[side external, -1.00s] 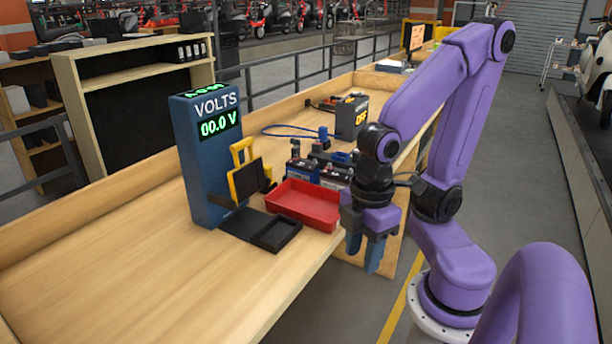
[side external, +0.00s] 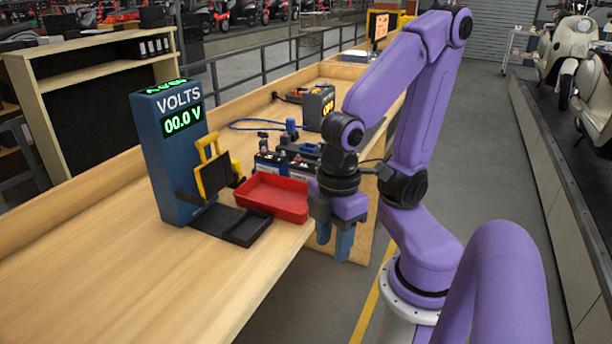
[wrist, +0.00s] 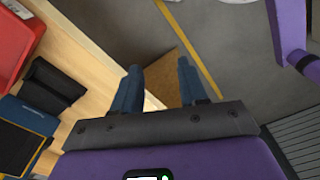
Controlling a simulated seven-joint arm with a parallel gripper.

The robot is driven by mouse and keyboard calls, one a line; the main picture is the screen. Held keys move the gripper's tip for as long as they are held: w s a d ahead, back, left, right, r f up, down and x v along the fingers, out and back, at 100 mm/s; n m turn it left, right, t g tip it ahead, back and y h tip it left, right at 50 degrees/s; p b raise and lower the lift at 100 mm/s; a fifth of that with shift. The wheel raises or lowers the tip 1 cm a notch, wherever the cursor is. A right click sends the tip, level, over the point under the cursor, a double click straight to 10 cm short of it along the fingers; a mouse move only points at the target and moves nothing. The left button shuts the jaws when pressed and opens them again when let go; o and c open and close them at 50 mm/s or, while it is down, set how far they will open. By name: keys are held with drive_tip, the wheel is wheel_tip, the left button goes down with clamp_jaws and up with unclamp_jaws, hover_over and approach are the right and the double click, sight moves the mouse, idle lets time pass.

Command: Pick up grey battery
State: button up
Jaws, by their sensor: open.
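Small batteries stand close together behind the red tray (side external: 272,198). A dark blue one (side external: 269,166) is clearest; a darker, greyish one (side external: 300,172) beside it is partly hidden by the tray and my wrist. I cannot tell for sure which is the grey battery. My gripper (side external: 334,244) is open and empty, pointing down off the table's front edge, to the right of the tray and batteries. In the wrist view its two blue fingers (wrist: 157,90) are apart with only floor and a table side panel between them.
A blue voltmeter (side external: 167,150) reading 00.0 V stands on the table, with a yellow clamp (side external: 213,174) and a black tray (side external: 245,228) by its foot. A charger (side external: 318,107) and blue cable (side external: 258,124) lie farther back. The table's near-left surface is clear.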

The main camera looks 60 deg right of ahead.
drive_tip(key=o, duration=0.8)
drive_tip(key=shift+c, duration=0.2)
drive_tip(key=w+d+r+m, duration=0.2)
drive_tip(key=w+r+m, duration=0.1)
drive_tip(key=w, duration=0.6)
wheel_tip(320, 180, up, 10)
drive_tip(key=m, duration=1)
hover_over(307, 163)
wheel_tip(307, 163, down, 17)
drive_tip(key=shift+a+f, duration=0.1)
